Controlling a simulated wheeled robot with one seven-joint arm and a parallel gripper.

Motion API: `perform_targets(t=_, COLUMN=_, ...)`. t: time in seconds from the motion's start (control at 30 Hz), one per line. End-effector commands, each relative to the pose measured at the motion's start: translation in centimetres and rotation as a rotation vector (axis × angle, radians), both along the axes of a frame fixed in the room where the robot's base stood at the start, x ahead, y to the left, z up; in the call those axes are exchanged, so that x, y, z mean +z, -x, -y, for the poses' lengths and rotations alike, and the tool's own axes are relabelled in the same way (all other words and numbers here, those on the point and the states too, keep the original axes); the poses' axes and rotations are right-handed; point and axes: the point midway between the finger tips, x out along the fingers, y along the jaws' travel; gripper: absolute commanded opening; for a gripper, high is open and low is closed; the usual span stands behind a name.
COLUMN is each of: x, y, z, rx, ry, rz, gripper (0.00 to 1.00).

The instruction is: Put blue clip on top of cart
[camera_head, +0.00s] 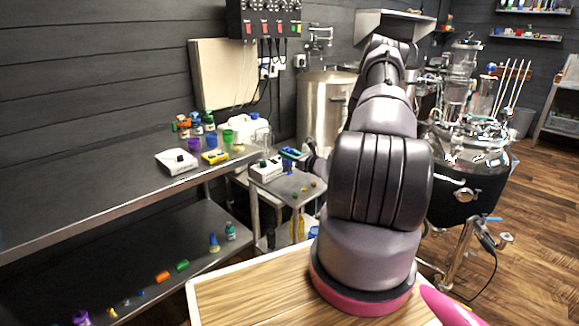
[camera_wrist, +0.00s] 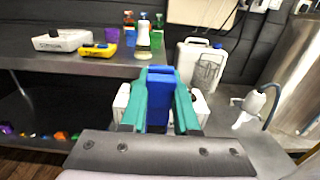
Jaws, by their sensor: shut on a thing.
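The blue clip (camera_wrist: 158,84) is between the two teal fingers of my gripper (camera_wrist: 160,112) in the wrist view, and the gripper is shut on it. In the head view my gripper (camera_head: 295,154) is small and partly hidden behind my arm. It is over the small steel cart (camera_head: 302,184), beside the white device (camera_head: 266,169) on it. The cart top also shows in the wrist view (camera_wrist: 255,150), below and to the right of the gripper. I cannot tell the exact gap between clip and cart top.
A steel bench (camera_head: 100,207) stands left, with a white scale (camera_head: 176,161), a yellow box (camera_head: 215,156), cups and bottles. Several small items lie on the cart's front part. A white jug (camera_wrist: 196,60) and a wash bottle (camera_wrist: 252,103) stand near the gripper.

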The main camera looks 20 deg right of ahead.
Motion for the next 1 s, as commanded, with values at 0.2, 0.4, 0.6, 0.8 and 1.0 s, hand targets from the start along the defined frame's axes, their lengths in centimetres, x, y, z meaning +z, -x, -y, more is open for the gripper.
perform_targets(t=0.2, x=-1.9, y=0.0, z=0.0, rx=-0.002, ry=-0.001, rz=0.0, gripper=0.0)
perform_targets(t=0.4, x=-4.5, y=0.0, z=0.0, rx=-0.001, ry=-0.001, rz=0.002, gripper=0.0)
perform_targets(t=0.6, x=-4.5, y=-0.1, z=0.0, rx=-0.001, ry=0.0, rz=0.002, gripper=0.0)
perform_targets(t=0.8, x=-4.9, y=0.0, z=0.0, rx=-0.001, ry=0.0, rz=0.001, gripper=0.37)
perform_targets(t=1.0, x=-4.9, y=0.0, z=0.0, rx=-0.001, ry=0.001, rz=0.001, gripper=0.59)
